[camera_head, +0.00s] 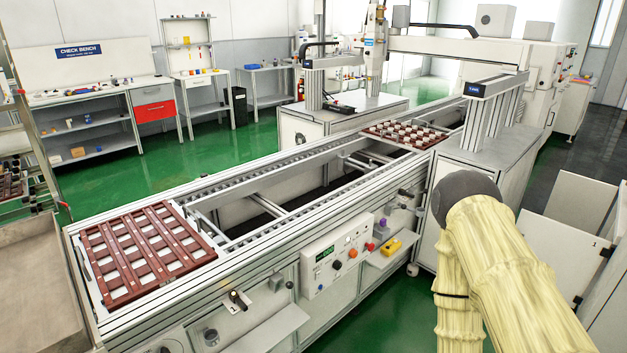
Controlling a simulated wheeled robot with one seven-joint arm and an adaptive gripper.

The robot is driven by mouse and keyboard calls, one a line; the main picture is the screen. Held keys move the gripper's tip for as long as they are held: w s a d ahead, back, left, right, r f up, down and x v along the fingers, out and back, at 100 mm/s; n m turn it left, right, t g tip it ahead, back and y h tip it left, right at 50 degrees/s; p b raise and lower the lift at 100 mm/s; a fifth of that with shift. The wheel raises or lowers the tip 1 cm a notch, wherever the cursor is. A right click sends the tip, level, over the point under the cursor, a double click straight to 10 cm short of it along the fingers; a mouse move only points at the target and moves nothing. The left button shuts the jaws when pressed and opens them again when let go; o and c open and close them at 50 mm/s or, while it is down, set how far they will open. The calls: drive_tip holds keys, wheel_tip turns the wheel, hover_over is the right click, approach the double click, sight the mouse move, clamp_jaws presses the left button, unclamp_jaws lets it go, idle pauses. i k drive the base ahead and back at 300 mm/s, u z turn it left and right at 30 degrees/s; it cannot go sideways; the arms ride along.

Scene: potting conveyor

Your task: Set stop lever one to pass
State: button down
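A second small lever-like part (405,193) sits on the same front rail farther along, near the gantry post. No readable label shows which is stop lever one, and both are too small to read their setting. My arm in its pale yellow cover shows at the lower right, apart from the conveyor. My gripper is not in view.
A brown slotted tray (95,235) lies on the conveyor's left end; another tray (378,127) is under the gantry. A control box (318,264) with knobs and a yellow part (392,247) on a ledge (405,237) jut from the front. Green floor before the conveyor is clear.

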sight(289, 284)
drive_tip(key=u, duration=2.35)
drive_tip(key=i, duration=0.85)
drive_tip(key=z, duration=2.1)
